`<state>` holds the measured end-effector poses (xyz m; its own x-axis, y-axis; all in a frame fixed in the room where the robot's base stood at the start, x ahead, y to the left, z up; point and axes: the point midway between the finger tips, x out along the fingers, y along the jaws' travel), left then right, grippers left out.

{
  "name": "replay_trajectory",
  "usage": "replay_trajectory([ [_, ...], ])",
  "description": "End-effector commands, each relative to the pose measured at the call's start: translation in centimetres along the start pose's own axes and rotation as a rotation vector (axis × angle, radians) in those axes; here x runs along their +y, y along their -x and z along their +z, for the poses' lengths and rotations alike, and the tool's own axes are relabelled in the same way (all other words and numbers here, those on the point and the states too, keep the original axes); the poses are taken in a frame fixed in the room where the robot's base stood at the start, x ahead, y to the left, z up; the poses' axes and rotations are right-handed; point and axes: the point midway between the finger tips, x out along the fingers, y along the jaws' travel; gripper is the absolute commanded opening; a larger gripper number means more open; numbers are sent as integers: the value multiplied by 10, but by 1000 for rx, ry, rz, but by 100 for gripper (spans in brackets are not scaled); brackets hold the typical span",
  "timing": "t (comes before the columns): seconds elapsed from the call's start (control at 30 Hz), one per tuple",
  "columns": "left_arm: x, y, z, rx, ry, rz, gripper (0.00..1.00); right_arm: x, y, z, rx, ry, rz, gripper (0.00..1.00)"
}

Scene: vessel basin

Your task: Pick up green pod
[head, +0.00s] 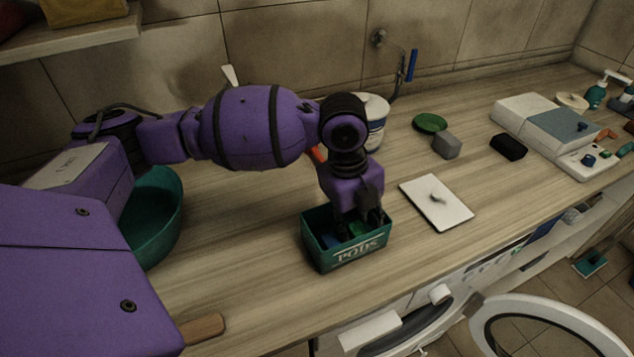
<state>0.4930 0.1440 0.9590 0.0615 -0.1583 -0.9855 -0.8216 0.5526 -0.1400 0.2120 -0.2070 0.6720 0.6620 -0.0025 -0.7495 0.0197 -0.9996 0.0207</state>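A green box marked "PODS" (345,252) stands on the wooden counter near its front edge. Inside it I see a green pod (355,230) and something blue (331,239) at the left. My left gripper (359,222) points down into the box, with its fingers at the level of the rim beside the green pod. The fingers partly hide the contents, and I cannot tell whether they touch or hold the pod. My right gripper is not in view.
A white board (436,203) lies right of the box. A teal basin (155,218) stands at the left. A white tub (374,120) is behind my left wrist. An open washer door (545,325) is below the counter.

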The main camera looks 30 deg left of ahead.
Motion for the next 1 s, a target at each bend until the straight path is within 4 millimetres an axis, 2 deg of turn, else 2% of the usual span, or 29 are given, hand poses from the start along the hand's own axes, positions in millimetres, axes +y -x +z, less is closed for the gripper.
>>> replay_trajectory([
  [0.1, -1, 1, 0, -2, -1, -3, 36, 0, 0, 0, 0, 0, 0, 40],
  [0.13, -1, 1, 0, -1, -1, -3, 34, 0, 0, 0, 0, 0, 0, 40],
  [0.3, -2, 2, 0, -2, -1, -3, 12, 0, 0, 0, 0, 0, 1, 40],
  [0.57, -2, 2, 0, -2, -1, -4, 12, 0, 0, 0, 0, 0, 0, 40],
  [0.63, -3, 6, 0, -2, -1, -5, 9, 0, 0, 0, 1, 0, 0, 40],
  [0.77, -6, 24, -2, -4, -2, -8, 8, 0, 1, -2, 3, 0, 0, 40],
  [1.0, -13, 73, -6, -5, -3, -8, 8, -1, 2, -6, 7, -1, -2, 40],
])
